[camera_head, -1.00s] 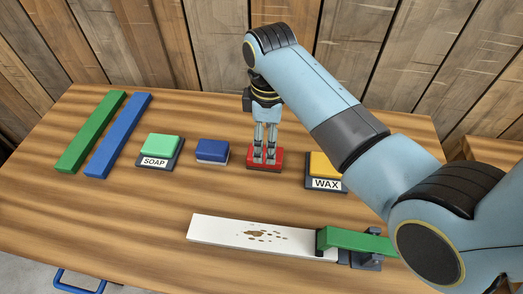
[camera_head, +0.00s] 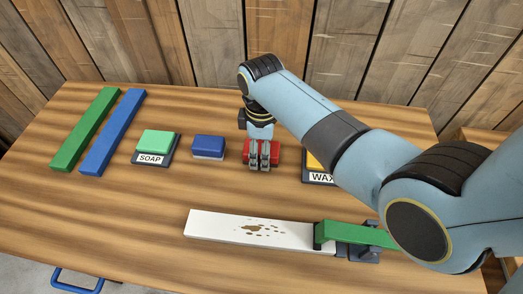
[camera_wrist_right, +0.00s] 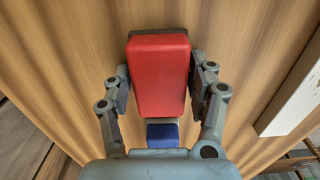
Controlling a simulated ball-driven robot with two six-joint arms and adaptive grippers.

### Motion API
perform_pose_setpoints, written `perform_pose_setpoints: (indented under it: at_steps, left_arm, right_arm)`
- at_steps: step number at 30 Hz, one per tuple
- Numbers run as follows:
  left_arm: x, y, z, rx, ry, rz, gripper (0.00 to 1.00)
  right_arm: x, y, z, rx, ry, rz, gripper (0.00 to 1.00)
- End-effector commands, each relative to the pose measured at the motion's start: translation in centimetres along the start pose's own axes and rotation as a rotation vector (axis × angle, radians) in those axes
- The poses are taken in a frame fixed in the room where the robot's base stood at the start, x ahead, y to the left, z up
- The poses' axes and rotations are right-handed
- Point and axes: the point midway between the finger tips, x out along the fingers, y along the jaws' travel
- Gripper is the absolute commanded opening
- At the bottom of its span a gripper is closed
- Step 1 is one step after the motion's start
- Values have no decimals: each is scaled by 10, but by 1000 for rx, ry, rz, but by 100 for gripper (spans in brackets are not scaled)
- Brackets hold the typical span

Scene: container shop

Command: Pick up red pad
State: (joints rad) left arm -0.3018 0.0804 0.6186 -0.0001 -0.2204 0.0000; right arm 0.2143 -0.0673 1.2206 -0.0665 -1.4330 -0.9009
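The red pad (camera_head: 275,153) is between the two fingers of my right gripper (camera_head: 262,157). In the right wrist view the red pad (camera_wrist_right: 159,75) fills the middle, with the fingers of the gripper (camera_wrist_right: 160,78) close against its long sides. The gripper looks shut on the pad. The pad appears much larger than the blue pad and seems raised a little, but its underside is hidden. My left gripper is out of view.
To the left stand a blue pad (camera_head: 209,147), a green pad on the SOAP holder (camera_head: 151,159), and blue (camera_head: 112,132) and green bars (camera_head: 86,130). The WAX holder (camera_head: 319,178) is partly behind my arm. A stained white board (camera_head: 215,226) lies in front, under a green clamp bar (camera_head: 350,234).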

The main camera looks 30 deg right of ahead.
Motion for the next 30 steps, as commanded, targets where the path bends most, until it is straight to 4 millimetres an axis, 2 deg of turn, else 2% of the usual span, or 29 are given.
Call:
perform_pose_setpoints:
  at_steps: [1,9,16,20,26,30]
  left_arm:
    - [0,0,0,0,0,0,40]
    - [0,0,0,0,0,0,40]
    - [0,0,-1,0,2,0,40]
    - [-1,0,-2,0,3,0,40]
    - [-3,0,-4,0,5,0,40]
    - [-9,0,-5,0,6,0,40]
  right_arm:
    - [0,0,0,0,0,0,50]
    - [0,0,0,0,0,0,16]
    - [-1,0,0,0,0,0,16]
    - [-8,0,0,0,1,0,16]
    - [-39,1,-1,0,4,3,16]
    - [-58,-19,21,0,-1,-1,16]
